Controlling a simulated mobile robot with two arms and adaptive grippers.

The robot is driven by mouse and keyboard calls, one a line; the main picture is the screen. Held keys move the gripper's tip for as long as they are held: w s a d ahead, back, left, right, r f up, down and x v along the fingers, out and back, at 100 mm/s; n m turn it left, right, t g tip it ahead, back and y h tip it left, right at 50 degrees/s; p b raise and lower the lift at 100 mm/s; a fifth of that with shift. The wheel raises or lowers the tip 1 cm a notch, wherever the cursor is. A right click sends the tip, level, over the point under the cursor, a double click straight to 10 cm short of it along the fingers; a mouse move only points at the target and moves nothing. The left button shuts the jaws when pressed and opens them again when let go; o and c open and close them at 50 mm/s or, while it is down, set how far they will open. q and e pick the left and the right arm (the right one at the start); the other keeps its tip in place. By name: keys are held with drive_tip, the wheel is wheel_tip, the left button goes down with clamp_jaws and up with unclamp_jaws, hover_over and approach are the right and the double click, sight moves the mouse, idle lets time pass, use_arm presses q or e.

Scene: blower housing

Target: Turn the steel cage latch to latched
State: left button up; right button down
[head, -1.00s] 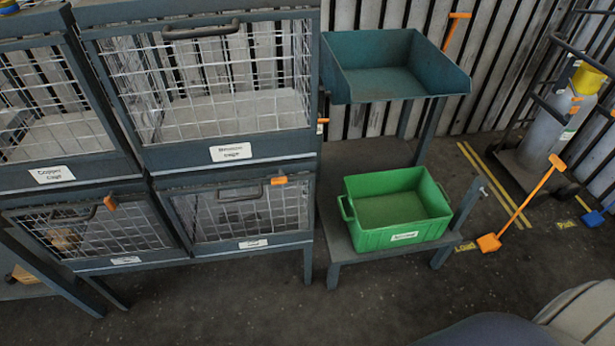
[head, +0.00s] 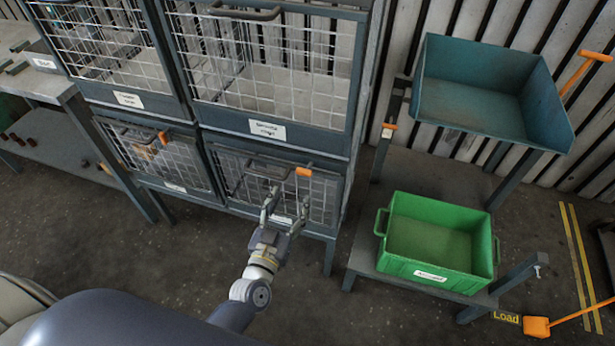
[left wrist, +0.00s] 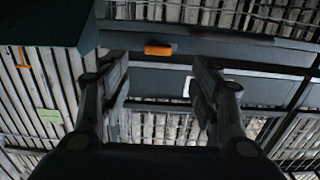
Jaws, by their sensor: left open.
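The lower right cage (head: 322,205) has a mesh front, a dark bar handle and a small label too blurred to read; I cannot confirm from it that this is the steel cage. Its orange latch (head: 304,171) sits at the top edge of the front, right of the handle, and looks roughly level. In the left wrist view an orange latch (left wrist: 158,50) shows beyond and between the fingertips, apart from them. My left gripper (head: 287,205) is open and empty in front of this cage, below the latch. My right gripper is not in view.
Another orange latch (head: 163,137) is on the lower left cage (head: 150,160). Larger cages stand above. A green bin (head: 435,245) sits on a low stand to the right, below a teal tray (head: 480,100). The floor in front of the cages is clear.

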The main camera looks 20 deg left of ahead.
sight(303, 174)
use_arm(q)
drive_tip(key=w, duration=0.7)
drive_tip(key=shift+d, duration=0.25)
drive_tip(key=shift+w, duration=0.65)
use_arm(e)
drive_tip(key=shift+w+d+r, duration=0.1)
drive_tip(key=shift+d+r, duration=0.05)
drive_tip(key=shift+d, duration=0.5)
use_arm(q)
drive_tip(key=shift+c, duration=0.3)
drive_tip(key=c, duration=0.9)
drive_tip(key=shift+c, duration=0.4)
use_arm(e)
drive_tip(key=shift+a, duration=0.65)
